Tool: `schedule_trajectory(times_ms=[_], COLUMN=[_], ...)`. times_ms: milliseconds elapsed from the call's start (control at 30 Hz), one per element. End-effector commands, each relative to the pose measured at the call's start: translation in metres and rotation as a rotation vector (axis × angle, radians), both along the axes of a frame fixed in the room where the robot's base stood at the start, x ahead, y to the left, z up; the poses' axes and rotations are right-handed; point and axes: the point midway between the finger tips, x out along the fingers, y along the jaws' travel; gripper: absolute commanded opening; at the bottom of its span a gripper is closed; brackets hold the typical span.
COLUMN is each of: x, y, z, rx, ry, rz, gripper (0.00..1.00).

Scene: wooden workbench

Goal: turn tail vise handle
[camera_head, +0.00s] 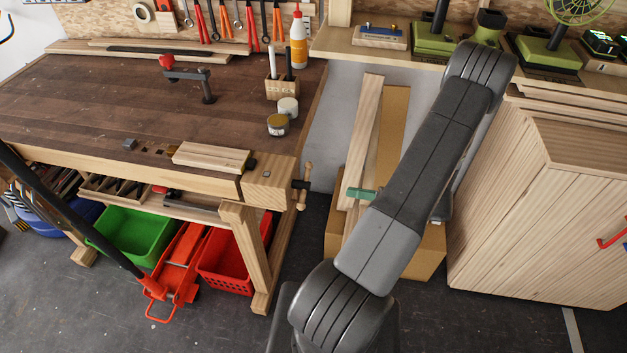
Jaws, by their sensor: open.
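The tail vise handle (304,186) is a light wooden bar with rounded ends. It stands roughly upright on a dark screw at the right end of the workbench (90,95). The tail vise's wooden block (268,180) sits at the bench's front right corner. My arm rises at the right of the handle, with clear space between them, and bends at the upper right. A further link shows partly behind it. My gripper is not visible in this view.
A cardboard box (428,245) with boards stands behind my arm, right of the vise. A wooden cabinet (540,220) is at the right. A red crate (225,265) and green bin (135,235) sit below the bench. Bare floor lies before the bench's right leg.

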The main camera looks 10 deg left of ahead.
Motion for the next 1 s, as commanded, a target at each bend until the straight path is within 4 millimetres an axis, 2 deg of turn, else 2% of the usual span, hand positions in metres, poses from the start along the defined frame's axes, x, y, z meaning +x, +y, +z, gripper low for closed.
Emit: schedule_trajectory(times_ms=[167,600,800,1000], x=[0.001,0.003,0.004,0.004], y=[0.021,0.108,0.13,0.136], z=[0.002,0.002,0.001,0.001], rx=[0.001,-0.001,-0.001,-0.001], ry=[0.001,0.0,-0.002,-0.002], rz=[0.003,0.006,0.004,0.001], gripper=[0.45,0.45,0.45,0.45])
